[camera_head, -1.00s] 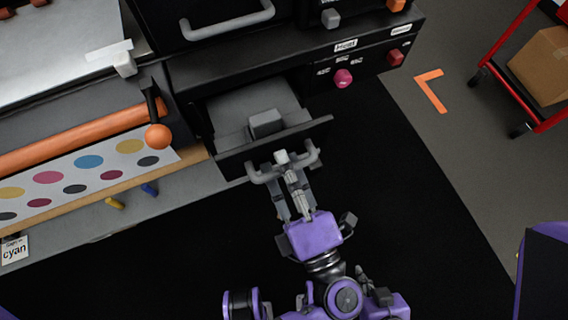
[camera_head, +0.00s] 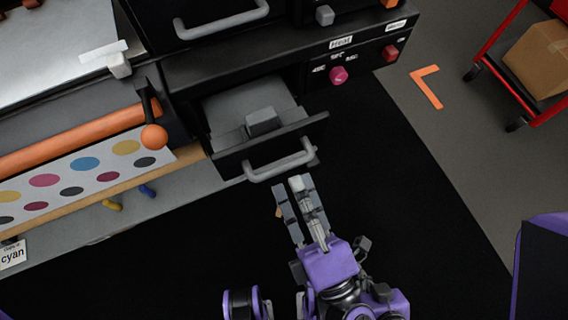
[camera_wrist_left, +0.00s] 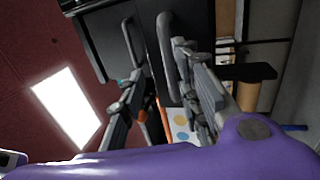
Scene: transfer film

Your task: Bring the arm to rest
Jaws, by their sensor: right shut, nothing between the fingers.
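My left gripper (camera_head: 289,188) is just in front of the pulled-out drawer (camera_head: 228,166), apart from its grey bar handle (camera_head: 280,167). Its two fingers are spread with nothing between them. In the left wrist view its fingers (camera_wrist_left: 155,38) are apart, with the grey handle (camera_wrist_left: 167,58) beyond them. The drawer stands open, and a grey block (camera_head: 262,121) sits inside it. My right gripper does not show in either view.
A black machine with a pink knob (camera_head: 338,75) and a red knob (camera_head: 390,52) stands above the drawer. An orange roller (camera_head: 85,138) with a ball-ended lever (camera_head: 154,137) is at left. A red cart (camera_head: 494,45) holds a cardboard box (camera_head: 541,58). The dark floor mat (camera_head: 420,210) is clear.

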